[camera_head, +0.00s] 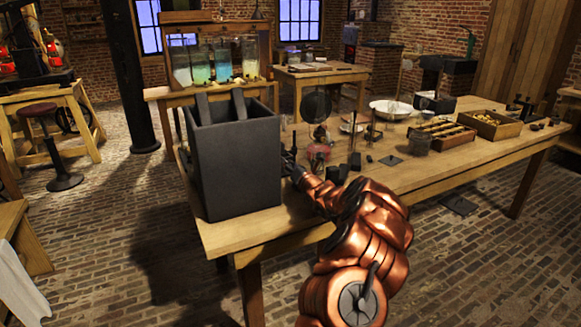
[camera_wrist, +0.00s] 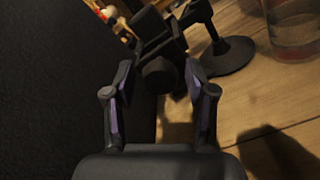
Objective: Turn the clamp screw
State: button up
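The clamp screw (camera_wrist: 158,76) is a dark, round-ended knob in the wrist view, on a dark clamp (camera_wrist: 155,35). My gripper (camera_wrist: 158,78) is open, with one finger on each side of the screw. Gaps show between the fingers and the knob. In the head view my copper-coloured arm reaches to the right side of a large dark box (camera_head: 235,165), where my gripper (camera_head: 289,160) is small and dark. The screw cannot be told apart there. The clamp's far parts are partly hidden in shadow.
The box stands at the near left corner of the wooden table (camera_head: 265,228), close beside my gripper. A dark round-based stand (camera_wrist: 228,55) and a glass jar (camera_wrist: 292,25) stand right of the clamp. Trays (camera_head: 440,140) and a white bowl (camera_head: 392,108) are farther right.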

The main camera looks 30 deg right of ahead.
grip_shut()
jog(key=shift+f+n+b, duration=0.1)
jog(key=shift+n+b, duration=0.2)
jog(key=shift+b, duration=0.15)
jog(key=n+b, duration=0.2)
jog(key=b, duration=0.1)
jog(key=shift+f+n, duration=0.1)
jog(key=shift+n, duration=0.3)
jog(key=n+b, duration=0.4)
jog(key=b, duration=0.1)
jog(key=shift+n, duration=0.3)
jog(key=n+b, duration=0.4)
jog(key=shift+b, duration=0.4)
jog(key=shift+n+b, duration=1.4)
jog(key=shift+n, duration=0.3)
jog(key=shift+r, duration=0.2)
